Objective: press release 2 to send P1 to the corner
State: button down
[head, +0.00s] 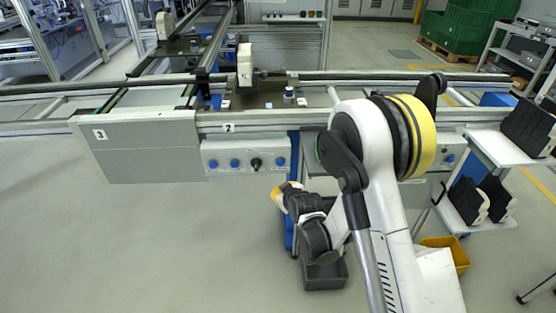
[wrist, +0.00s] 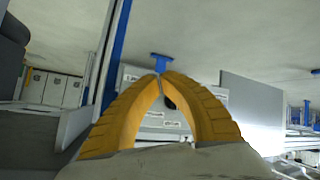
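The conveyor station marked 2 (head: 229,128) has a white button panel (head: 222,153) on its front, with blue buttons (head: 234,163) and a black knob (head: 256,163). No button's name is readable. My gripper (head: 277,191) is just below the panel's right end in the head view. In the wrist view its yellow fingers (wrist: 160,77) meet at the tips with nothing seen between them. A blue T-shaped part (wrist: 161,61) shows just past the tips; I cannot tell whether they touch. A dark plate (head: 262,101) lies on the line above the panel; no P1 mark is readable.
A grey cover marked 3 (head: 140,150) stands left of the panel. A dark bin (head: 325,276) and a yellow bin (head: 447,252) sit on the floor near my arm. A white shelf cart (head: 500,148) with black items is at right. The floor at front left is clear.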

jog(key=shift+s, duration=0.1)
send_near(276, 167)
jog(key=shift+w+a+f, duration=0.25)
jog(key=shift+w+f, duration=0.2)
jog(key=shift+f, duration=0.15)
jog(key=shift+w+a+f, duration=0.2)
jog(key=shift+w+f, duration=0.25)
jog(key=shift+f, duration=0.15)
jog(key=shift+w+a+f, duration=0.25)
jog(key=shift+w+f, duration=0.2)
jog(key=shift+f, duration=0.15)
jog(key=shift+w, duration=0.2)
jog(key=shift+w, duration=0.25)
jog(key=shift+w+a, duration=0.1)
jog(key=shift+w, duration=0.35)
dwell(0.9)
jog(key=shift+s, duration=0.1)
dwell(0.4)
jog(key=shift+s, duration=0.8)
